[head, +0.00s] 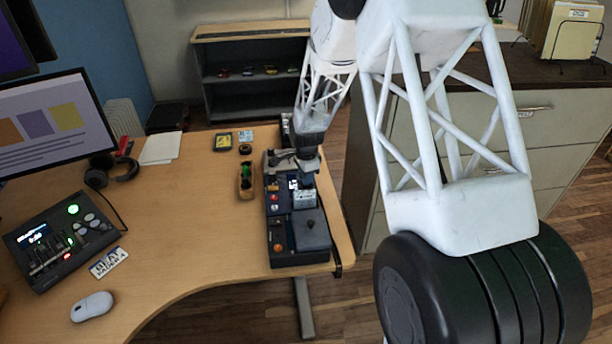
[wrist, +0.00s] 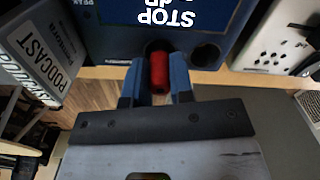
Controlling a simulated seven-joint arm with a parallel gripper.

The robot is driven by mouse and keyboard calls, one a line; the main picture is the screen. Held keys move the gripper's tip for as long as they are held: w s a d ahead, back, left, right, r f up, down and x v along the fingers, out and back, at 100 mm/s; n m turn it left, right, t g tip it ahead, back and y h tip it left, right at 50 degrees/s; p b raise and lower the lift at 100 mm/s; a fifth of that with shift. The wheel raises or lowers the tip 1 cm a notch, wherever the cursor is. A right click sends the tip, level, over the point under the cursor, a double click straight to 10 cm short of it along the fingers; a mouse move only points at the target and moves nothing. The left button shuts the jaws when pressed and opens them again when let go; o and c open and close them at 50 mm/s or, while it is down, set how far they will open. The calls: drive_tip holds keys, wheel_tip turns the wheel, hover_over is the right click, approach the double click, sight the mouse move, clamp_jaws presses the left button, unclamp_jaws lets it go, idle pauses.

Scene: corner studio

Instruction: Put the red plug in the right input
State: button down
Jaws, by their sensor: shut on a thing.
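My gripper (wrist: 157,72) shows in the wrist view with blue fingers shut on a red plug (wrist: 159,75). The plug is at the front of a dark blue device (wrist: 112,12) with a lit screen of white letters. One round dark input (wrist: 207,55) is open to the right of the plug. Another opening lies behind the plug and is mostly hidden; I cannot tell whether the plug's far end is inside it. In the head view, my gripper (head: 291,160) is over the dark equipment at the desk's right side; the plug cannot be made out there.
A grey box lettered PODCAST (wrist: 45,60) stands close on the left in the wrist view, a white unit (wrist: 282,38) on the right. In the head view, a wooden holder (head: 246,186) is left of my gripper. The desk's middle (head: 185,215) is clear.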

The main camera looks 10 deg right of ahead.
drive_tip(key=shift+f, duration=0.3)
drive_tip(key=c, duration=1.3)
unclamp_jaws()
drive_tip(key=shift+r, duration=0.1)
drive_tip(key=shift+r, duration=5.4)
